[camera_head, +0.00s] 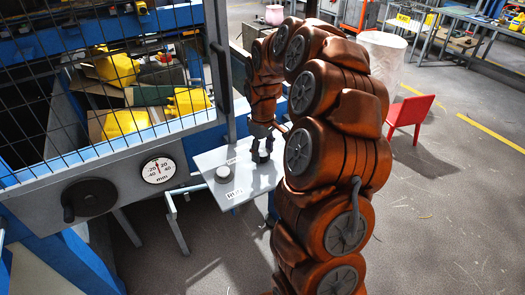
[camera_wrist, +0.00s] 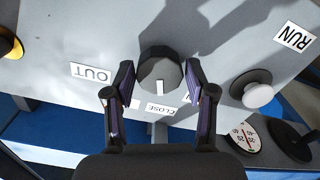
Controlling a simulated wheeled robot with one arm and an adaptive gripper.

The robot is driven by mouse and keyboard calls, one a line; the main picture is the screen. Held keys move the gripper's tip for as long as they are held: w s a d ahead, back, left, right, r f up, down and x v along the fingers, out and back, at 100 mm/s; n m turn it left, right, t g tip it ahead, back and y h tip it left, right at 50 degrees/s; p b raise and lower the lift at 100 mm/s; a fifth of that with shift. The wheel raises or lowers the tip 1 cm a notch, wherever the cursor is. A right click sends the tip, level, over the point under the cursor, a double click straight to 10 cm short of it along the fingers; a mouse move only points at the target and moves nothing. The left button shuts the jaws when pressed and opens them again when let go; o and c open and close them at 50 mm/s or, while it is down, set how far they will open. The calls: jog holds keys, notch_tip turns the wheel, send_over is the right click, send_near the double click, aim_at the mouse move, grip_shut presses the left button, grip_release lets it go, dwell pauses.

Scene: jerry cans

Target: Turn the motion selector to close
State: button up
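The motion selector is a dark round knob (camera_wrist: 160,68) on a light grey panel (camera_wrist: 225,35). Its pale pointer mark faces the bottom of the wrist view, toward the CLOSE label (camera_wrist: 158,109). My gripper (camera_wrist: 159,76) has one finger on each side of the knob, with narrow gaps showing; contact is unclear. In the head view the knob (camera_head: 261,157) is under my gripper (camera_head: 263,146). Another label beside CLOSE is partly hidden by the right finger.
A pale button (camera_head: 223,173) and a RUN label (camera_head: 234,193) are on the same panel. A round gauge (camera_head: 158,170) and black handwheel (camera_head: 89,198) are on the machine's front. Wire mesh (camera_head: 100,80) stands left of the arm. A red chair (camera_head: 410,112) is at right.

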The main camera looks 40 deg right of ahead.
aim_at(263, 152)
jog(key=shift+o, duration=1.1)
notch_tip(263, 152, up, 12)
